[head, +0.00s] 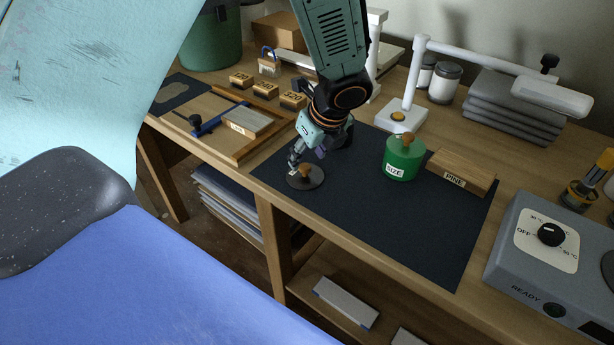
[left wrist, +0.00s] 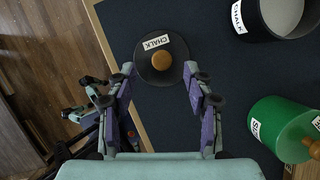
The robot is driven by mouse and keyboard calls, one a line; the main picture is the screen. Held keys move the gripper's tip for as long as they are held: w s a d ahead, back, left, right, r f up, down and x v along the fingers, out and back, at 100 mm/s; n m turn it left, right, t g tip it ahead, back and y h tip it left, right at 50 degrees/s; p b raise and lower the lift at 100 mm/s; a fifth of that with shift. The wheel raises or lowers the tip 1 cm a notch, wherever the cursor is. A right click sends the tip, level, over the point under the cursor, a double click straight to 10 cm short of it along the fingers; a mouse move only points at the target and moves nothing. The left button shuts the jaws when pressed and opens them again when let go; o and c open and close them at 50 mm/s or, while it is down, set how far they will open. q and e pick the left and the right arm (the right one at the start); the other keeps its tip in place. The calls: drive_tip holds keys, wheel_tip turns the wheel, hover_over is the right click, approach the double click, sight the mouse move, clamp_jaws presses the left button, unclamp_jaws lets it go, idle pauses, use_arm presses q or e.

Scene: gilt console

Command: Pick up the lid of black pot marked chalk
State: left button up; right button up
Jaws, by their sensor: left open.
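The round dark lid (head: 314,183) with a brown knob lies flat on the dark mat near its front left edge. In the left wrist view the lid (left wrist: 147,72) shows its CHALK label and the knob. My left gripper (head: 304,160) is open over the lid. In the wrist view its fingertips (left wrist: 159,70) stand on either side of the lid, with the knob between them and nothing held. The black pot (left wrist: 252,15) marked CHALK stands uncovered beside the lid, pale inside. In the head view my gripper hides most of the pot. My right gripper is out of view.
A green pot (head: 402,165) marked SIZE and a wooden block (head: 460,172) marked PINE stand right of the lid. A wooden tray (head: 238,156) lies left. A grey heater (head: 543,275) stands far right. The mat's front part (head: 390,235) is clear.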

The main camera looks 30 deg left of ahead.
sight(305, 167)
use_arm(q)
drive_tip(key=b+x, duration=0.1)
drive_tip(key=x, duration=0.3)
drive_tip(key=shift+d, duration=0.1)
drive_tip(key=shift+d, duration=0.1)
drive_tip(key=shift+c, duration=0.3)
clamp_jaws()
